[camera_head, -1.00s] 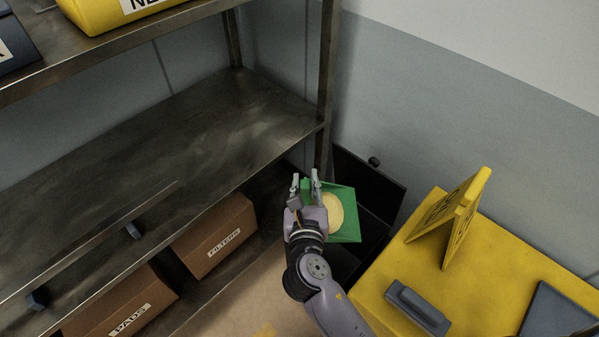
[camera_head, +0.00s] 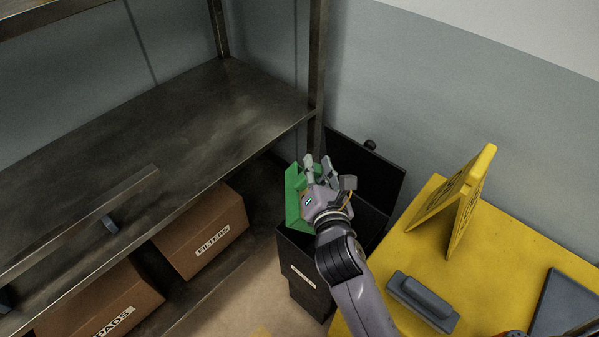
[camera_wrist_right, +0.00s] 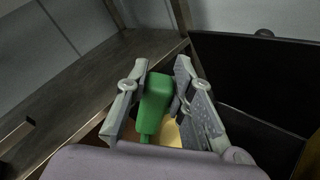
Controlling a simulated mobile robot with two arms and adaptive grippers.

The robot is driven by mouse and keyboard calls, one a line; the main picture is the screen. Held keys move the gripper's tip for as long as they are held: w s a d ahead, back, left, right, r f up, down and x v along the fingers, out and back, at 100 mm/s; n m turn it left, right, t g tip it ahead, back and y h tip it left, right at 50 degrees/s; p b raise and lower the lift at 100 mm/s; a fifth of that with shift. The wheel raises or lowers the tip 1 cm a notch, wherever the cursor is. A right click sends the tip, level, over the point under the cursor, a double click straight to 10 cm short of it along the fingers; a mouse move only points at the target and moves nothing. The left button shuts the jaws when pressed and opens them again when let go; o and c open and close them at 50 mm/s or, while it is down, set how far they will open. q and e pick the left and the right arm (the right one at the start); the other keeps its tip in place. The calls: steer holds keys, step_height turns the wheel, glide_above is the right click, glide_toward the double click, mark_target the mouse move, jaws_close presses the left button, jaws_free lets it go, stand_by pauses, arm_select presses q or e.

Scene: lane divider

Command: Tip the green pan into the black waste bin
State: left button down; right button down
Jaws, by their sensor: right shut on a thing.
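The green pan (camera_head: 294,198) is tilted steeply on edge over the open black waste bin (camera_head: 301,248), at its left side. My right gripper (camera_head: 319,166) is shut on the pan's green handle (camera_wrist_right: 156,100), which shows between its two fingers in the right wrist view. A pale yellow patch (camera_wrist_right: 170,134) shows below the handle there; I cannot tell whether it is still on the pan. The gripper and arm hide part of the pan and much of the bin's opening. My left gripper is not in view.
The bin's lid (camera_head: 372,168) stands open against the wall. A metal shelf (camera_head: 190,125) is close on the left, with brown boxes (camera_head: 203,232) below. On the right, a yellow surface (camera_head: 462,265) carries a yellow folding sign (camera_head: 462,200) and a grey block (camera_head: 422,300).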

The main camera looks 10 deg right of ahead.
steer(key=s+d+f+m+y+b, duration=0.1)
steer(key=d+f+m+b, duration=0.5)
steer(key=d+f+b, duration=0.1)
steer(key=shift+d+f+t, duration=0.4)
steer(key=shift+d+f, duration=0.45)
steer(key=shift+d, duration=0.35)
steer(key=shift+s, duration=0.1)
step_height(320, 180, up, 5)
steer(key=n+h+p, duration=0.1)
steer(key=n+p, duration=0.5)
steer(key=p, duration=0.1)
steer(key=n+g+h+p, duration=0.1)
steer(key=n+p, duration=0.5)
steer(key=p, duration=0.1)
steer(key=shift+d, duration=0.1)
steer(key=shift+h, duration=0.3)
steer(key=shift+p, duration=0.35)
